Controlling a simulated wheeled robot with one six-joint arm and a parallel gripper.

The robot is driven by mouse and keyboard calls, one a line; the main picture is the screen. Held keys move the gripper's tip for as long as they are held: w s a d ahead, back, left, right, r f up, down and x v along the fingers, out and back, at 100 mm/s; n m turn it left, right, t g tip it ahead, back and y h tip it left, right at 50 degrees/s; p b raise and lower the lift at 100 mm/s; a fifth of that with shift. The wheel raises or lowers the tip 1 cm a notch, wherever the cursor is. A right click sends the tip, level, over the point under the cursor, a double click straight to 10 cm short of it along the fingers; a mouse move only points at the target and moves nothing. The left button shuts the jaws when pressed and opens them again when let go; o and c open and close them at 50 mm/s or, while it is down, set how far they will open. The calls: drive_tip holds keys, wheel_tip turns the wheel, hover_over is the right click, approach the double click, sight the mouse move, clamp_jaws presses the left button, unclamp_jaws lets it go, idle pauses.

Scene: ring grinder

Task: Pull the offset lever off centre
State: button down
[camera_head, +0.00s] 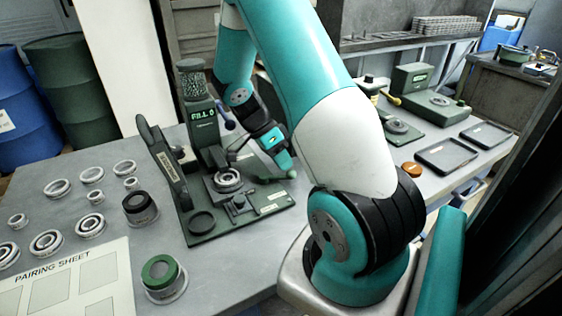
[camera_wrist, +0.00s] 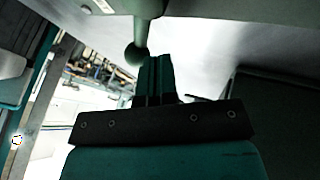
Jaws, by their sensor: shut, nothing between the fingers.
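The green grinder (camera_head: 240,215) stands on the grey bench with a display on its column. A lever with a round green knob (camera_head: 291,174) sticks out at its right side; I take this as the offset lever. In the wrist view the knob (camera_wrist: 137,54) hangs on a short rod just beside my fingertips, at their left. My gripper (camera_head: 282,160) is shut and empty close to this knob. Whether fingers and knob touch, I cannot tell. A second lever with a blue ball (camera_head: 228,125) is on the column's right side, left of my gripper.
Several metal rings lie on the left of the bench, by a pairing sheet (camera_head: 70,285). A green-topped ring gauge (camera_head: 161,275) and a dark cup (camera_head: 140,208) stand nearer the grinder. Black trays (camera_head: 450,155) and another green device (camera_head: 433,104) are at the right.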

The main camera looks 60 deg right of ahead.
drive_tip(key=shift+s+a, duration=0.15)
drive_tip(key=shift+s, duration=0.05)
idle(0.5)
drive_tip(key=shift+w+r, duration=0.1)
drive_tip(key=shift+r, duration=0.15)
drive_tip(key=d+p+v, duration=0.1)
drive_tip(key=p+v, duration=0.5)
drive_tip(key=v, duration=0.3)
drive_tip(key=shift+w+a+r+p, duration=0.15)
drive_tip(key=shift+w+a+p, duration=0.1)
drive_tip(key=shift+p, duration=0.1)
